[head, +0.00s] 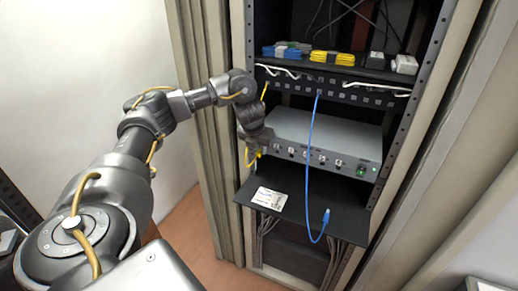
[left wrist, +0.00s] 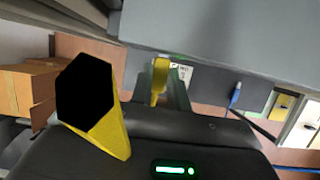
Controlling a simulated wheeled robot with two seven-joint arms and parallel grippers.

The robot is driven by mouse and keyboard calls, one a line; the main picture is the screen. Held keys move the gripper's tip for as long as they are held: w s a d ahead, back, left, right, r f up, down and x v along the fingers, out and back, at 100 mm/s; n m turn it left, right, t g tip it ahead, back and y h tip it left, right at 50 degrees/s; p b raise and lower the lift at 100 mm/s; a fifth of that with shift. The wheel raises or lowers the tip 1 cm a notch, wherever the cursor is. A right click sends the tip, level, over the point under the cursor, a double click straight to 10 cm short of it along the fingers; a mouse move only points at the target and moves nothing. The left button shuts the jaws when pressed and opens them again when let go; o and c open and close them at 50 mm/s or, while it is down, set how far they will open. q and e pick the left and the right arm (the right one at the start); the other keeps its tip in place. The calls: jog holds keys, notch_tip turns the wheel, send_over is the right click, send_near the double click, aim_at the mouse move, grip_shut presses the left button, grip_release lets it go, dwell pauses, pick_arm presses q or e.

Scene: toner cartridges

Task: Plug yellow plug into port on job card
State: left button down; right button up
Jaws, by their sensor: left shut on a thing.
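My left gripper (head: 254,146) is at the left front corner of the grey rack device (head: 325,135). It is shut on the yellow plug (head: 250,157), whose yellow cable runs up past the gripper. In the left wrist view the yellow plug (left wrist: 160,76) sits at the fingertips, and a large yellow cable piece (left wrist: 108,135) fills the near left. The job card (head: 269,198) lies on the black shelf below the device, lower right of the gripper; it shows partly behind the plug in the left wrist view (left wrist: 182,72). The device's front has a row of ports; the print on the card is too small to read.
A blue cable (head: 309,150) hangs from the upper patch panel (head: 335,90) across the device to a loose blue plug (head: 326,216) over the shelf's front. Coiled cables (head: 331,57) lie on the upper shelf. Rack posts (head: 410,95) stand at the sides.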

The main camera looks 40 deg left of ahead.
pick_arm(q)
jog(key=shift+w, duration=0.15)
jog(key=c, duration=1.3)
grip_release()
jog(key=shift+p+v, duration=1.85)
jog(key=shift+v, duration=3.55)
